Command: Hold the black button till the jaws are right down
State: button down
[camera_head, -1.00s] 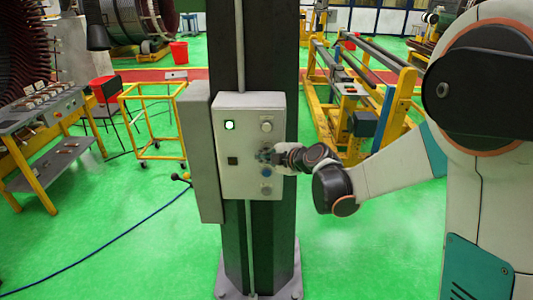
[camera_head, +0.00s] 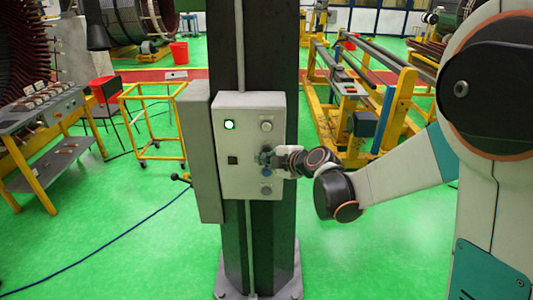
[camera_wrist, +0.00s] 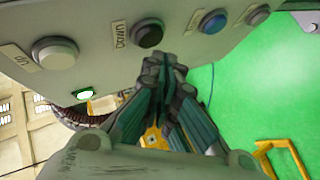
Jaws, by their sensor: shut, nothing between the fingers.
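The grey control box (camera_head: 224,183) is fixed to a dark column. In the wrist view its face shows a black button (camera_wrist: 149,33) beside a label that reads DOWN. A pale button (camera_wrist: 55,52) lies to its left, and a blue button (camera_wrist: 213,20) and a grey one (camera_wrist: 257,14) to its right. My gripper (camera_wrist: 164,66) is shut and empty, its tips just below the black button in the picture; I cannot tell whether they touch. In the head view my gripper (camera_head: 266,158) is at the box's right-hand row and hides the black button. I cannot make out which machine's jaws are meant.
A green lamp (camera_head: 229,125) glows on the box, above a dark square (camera_head: 233,160). A yellow frame cart (camera_head: 152,120) and a bench (camera_head: 62,150) stand left, a yellow rail stand (camera_head: 385,115) right. The green floor before the column is clear, except for a blue cable.

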jog(key=s, duration=0.5)
jog(key=shift+a, duration=0.1)
dwell(0.5)
dwell(0.6)
jog(key=s+d+f+m+g+h+b, duration=0.1)
jog(key=s+d+f+m+h+b, duration=0.1)
jog(key=s+d+m, duration=0.4)
jog(key=s+d+f+m+g+h+b, duration=0.1)
jog(key=s+d+f+m+h+b, duration=0.2)
jog(key=s, duration=1)
jog(key=s+d+f+m+g+h+b, duration=0.1)
jog(key=s+d+f+m+h+b, duration=0.1)
jog(key=s+d+m+b, duration=0.4)
jog(key=s+d+m+h, duration=0.1)
jog(key=s+d+m, duration=0.2)
jog(key=d+m, duration=0.2)
jog(key=shift+s+f+m, duration=0.35)
jog(key=shift+s+m, duration=0.05)
jog(key=shift+m, duration=0.5)
